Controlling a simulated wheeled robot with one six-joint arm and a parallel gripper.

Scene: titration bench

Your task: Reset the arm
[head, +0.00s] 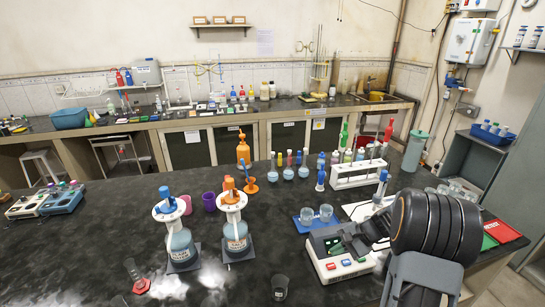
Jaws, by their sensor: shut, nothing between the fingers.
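A small white bench device (345,269) with a green top panel stands at the right of the near dark bench; it looks like the salt meter, though I cannot read its label. Small coloured buttons, red among them, show on its front. My gripper (340,243) is dark and reaches in from the right, low over the back of this device. It is shut and empty. It hides part of the device's top, and I cannot tell whether its tips touch it.
Two blue-liquid dispenser bottles (236,240) stand left of the device, and a dark cup (280,287) is nearer. A blue tray (303,228) with glass beakers and a white rack (357,174) are behind it.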

